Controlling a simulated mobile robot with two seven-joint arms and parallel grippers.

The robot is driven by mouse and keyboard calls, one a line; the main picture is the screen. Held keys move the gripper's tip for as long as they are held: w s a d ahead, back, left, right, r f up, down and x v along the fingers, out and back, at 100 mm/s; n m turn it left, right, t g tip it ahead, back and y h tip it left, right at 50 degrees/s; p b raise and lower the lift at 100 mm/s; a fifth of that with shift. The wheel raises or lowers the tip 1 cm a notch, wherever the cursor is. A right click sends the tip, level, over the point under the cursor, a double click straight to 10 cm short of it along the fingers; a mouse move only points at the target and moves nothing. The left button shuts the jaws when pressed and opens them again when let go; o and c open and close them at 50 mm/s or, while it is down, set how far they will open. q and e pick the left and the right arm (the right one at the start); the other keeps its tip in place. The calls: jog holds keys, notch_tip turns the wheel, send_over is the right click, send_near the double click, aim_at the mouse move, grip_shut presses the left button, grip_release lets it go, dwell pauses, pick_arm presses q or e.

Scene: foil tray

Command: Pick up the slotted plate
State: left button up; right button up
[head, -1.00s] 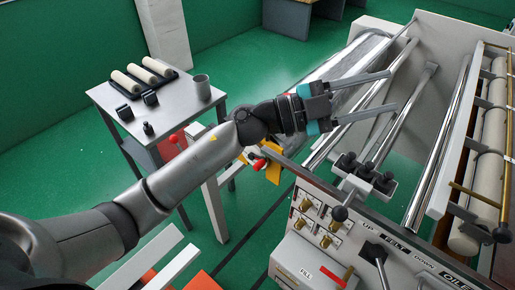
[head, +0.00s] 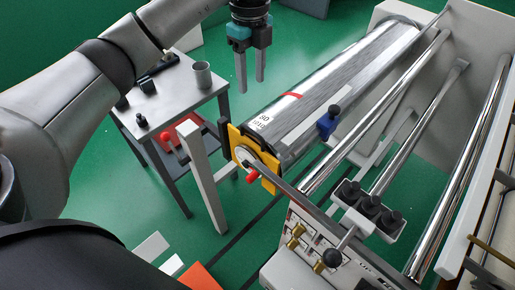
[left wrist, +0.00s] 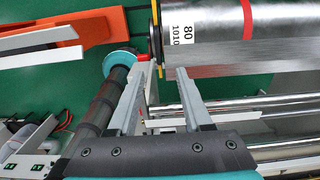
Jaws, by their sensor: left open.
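A yellow plate (head: 254,160), which seems to be the slotted plate, stands upright around the shaft at the near end of the big foil roll (head: 335,85). A slot cannot be made out clearly. In the left wrist view the plate shows only as a thin yellow edge (left wrist: 155,35) beside the roll (left wrist: 245,30). My left gripper (head: 251,90) is open and empty, its fingers pointing down, above and behind the plate in the head view. In the left wrist view its fingertips (left wrist: 160,72) are spread near the roll's end and touch nothing clearly. My right gripper is not in view.
A side table (head: 175,115) with a grey cup (head: 203,74) and small dark parts stands left of the roll. A grey post (head: 205,180) stands near the plate. A red knob (head: 253,178) is in front of the plate. Chrome bars (head: 380,115) run to the right.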

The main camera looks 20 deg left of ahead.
pick_arm(q)
notch_tip(320, 180, down, 5)
jog(key=p, duration=0.1)
send_over(252, 130)
notch_tip(252, 130, down, 4)
jog(key=shift+f+p, duration=0.3)
jog(key=shift+f, duration=0.15)
notch_tip(252, 130, down, 5)
jog(key=shift+r+p, duration=0.1)
jog(key=shift+p, duration=0.5)
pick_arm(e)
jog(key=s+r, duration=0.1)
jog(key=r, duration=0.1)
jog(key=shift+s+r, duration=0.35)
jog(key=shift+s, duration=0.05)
pick_arm(q)
jog(key=shift+c, duration=0.2)
grip_shut()
